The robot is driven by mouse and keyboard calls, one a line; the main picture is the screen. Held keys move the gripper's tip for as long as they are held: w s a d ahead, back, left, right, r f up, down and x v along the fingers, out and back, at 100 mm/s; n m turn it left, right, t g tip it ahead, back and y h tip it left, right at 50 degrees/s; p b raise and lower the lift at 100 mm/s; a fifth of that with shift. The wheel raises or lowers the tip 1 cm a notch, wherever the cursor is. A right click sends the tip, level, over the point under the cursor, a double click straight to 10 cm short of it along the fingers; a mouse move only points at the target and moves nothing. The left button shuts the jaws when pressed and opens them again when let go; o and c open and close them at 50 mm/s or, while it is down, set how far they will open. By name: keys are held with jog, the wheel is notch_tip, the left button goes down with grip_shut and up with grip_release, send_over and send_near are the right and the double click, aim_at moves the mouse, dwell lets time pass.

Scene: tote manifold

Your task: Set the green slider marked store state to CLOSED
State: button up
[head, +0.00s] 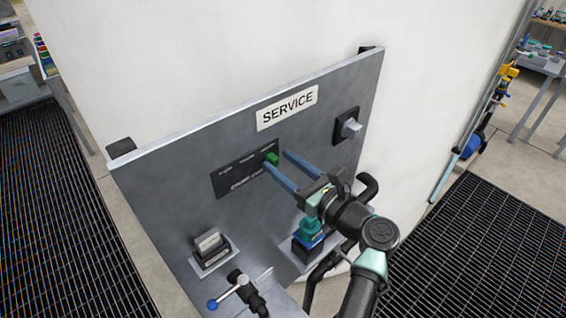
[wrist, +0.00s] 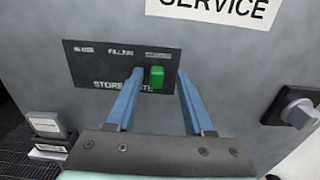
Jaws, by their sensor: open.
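The green slider (head: 272,158) sits near the right end of a black plate (head: 228,183) on the grey panel. In the wrist view the slider (wrist: 157,76) stands below the rightmost of three labels; that label is too blurred to read. The middle label looks like FILLING, and the lettering STORE STATE on the plate (wrist: 88,62) is partly covered by a finger. My gripper (head: 276,157) is open, its two blue fingers reaching toward the panel. In the wrist view my gripper (wrist: 159,75) has one finger on each side of the slider, with visible gaps.
A SERVICE sign (head: 287,108) is above the plate. A grey knob (head: 349,127) is at the right, a rocker switch (head: 209,243) at lower left, a blue-tipped lever (head: 228,290) below, and a blue-and-teal fitting (head: 309,236) under my gripper.

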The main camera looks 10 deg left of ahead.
jog(key=b+v, duration=0.3)
jog(key=v, duration=0.9)
jog(key=shift+d, duration=0.25)
jog(key=shift+s, duration=0.15)
jog(key=w+r+n+t+h, duration=0.2)
jog(key=r+n+t+h, duration=0.15)
jog(key=r+n, duration=0.5)
jog(key=w+r+n+t+h, duration=0.25)
jog(key=r+n+h, duration=0.3)
jog(key=r, duration=0.55)
jog(key=s+r+n+t+h, duration=0.2)
jog(key=s+r+n+t, duration=0.3)
jog(key=s+r, duration=0.3)
jog(key=s+a+r+n+t+h, duration=0.1)
jog(key=s+r+n+t+h, duration=0.2)
jog(key=s+r, duration=0.6)
notch_tip(320, 180, up, 5)
jog(key=n+t, duration=0.2)
jog(key=n, duration=0.1)
jog(key=shift+n, duration=0.3)
jog(key=shift+r, duration=0.1)
